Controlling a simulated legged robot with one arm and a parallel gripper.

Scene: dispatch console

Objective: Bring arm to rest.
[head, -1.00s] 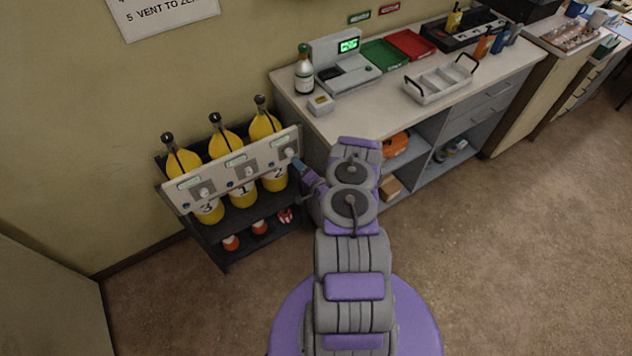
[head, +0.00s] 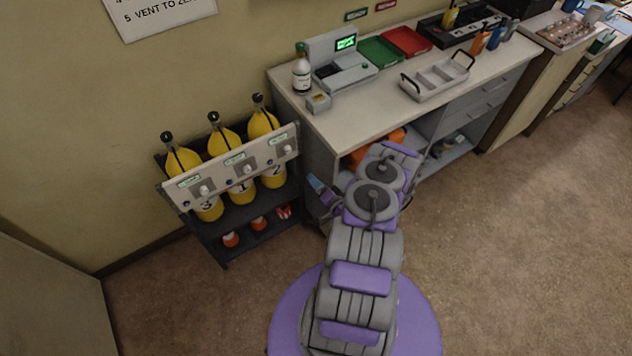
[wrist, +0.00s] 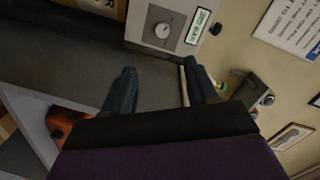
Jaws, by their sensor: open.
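My gripper (wrist: 155,90) shows in the wrist view with its two dark fingers apart and nothing between them. In the head view the gripper (head: 318,190) is small and partly hidden by my arm, in front of the gap between the bottle rack and the counter. My arm reaches forward from the purple base, its elbow in front of the counter's open shelves. The rack (head: 205,238) holds yellow bottles (head: 182,162) numbered 3, 1 and 2 behind a panel with knobs (head: 240,168). The gripper is apart from the panel.
The counter (head: 400,112) stands right of the rack, bearing a console with a green display (head: 346,43), a white bottle (head: 301,76) and a grey divided tray (head: 437,80). An orange item (head: 362,152) lies on its shelf. The carpet (head: 520,240) at right is clear.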

